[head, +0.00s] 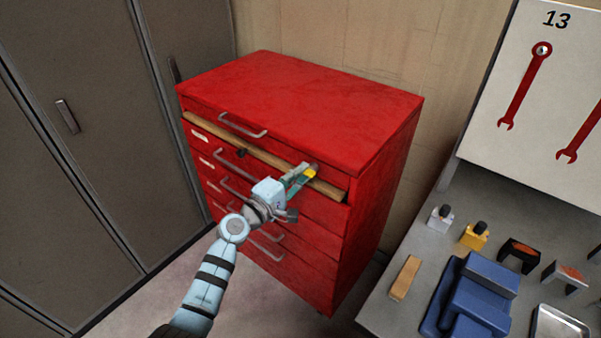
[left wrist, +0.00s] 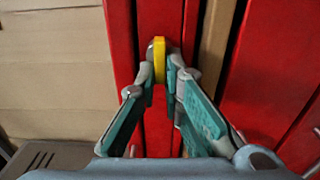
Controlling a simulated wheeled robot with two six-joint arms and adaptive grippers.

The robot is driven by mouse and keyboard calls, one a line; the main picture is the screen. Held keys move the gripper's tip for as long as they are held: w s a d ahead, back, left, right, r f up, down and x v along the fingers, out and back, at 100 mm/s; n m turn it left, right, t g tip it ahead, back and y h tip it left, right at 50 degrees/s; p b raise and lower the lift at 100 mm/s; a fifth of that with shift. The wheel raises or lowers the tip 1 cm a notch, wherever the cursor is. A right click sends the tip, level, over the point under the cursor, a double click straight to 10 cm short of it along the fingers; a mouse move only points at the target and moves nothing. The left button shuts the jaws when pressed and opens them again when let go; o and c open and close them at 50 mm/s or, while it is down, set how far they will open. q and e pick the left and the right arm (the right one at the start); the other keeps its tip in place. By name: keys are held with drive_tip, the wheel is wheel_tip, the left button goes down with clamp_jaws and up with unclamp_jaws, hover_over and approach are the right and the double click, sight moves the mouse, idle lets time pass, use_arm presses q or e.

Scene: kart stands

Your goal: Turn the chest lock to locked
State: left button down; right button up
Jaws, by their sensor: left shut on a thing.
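The red chest (head: 300,105) of drawers stands in the middle of the head view, with several grey bar handles on its front. A small yellow lock lever (head: 310,173) shows at the upper right of the front, near a tan strip (head: 330,189). My left gripper (head: 306,174) reaches it from the front and is shut on it. In the left wrist view the yellow lever (left wrist: 159,60) stands upright in the picture between both fingertips (left wrist: 160,66), against red metal. The fingers hide part of it, and I cannot read any lock marking. My right gripper is not in view.
Grey lockers (head: 75,130) stand at the left. At the right is a grey bench (head: 395,310) with a blue vise-like block (head: 470,300), small bottles and a metal tray (head: 560,322). A white panel (head: 565,60) with red wrenches stands behind it.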

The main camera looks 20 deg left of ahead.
use_arm(q)
drive_tip(key=shift+f, duration=0.1)
drive_tip(key=c, duration=1.7)
unclamp_jaws()
drive_tip(key=shift+s, duration=0.1)
drive_tip(key=v, duration=1.2)
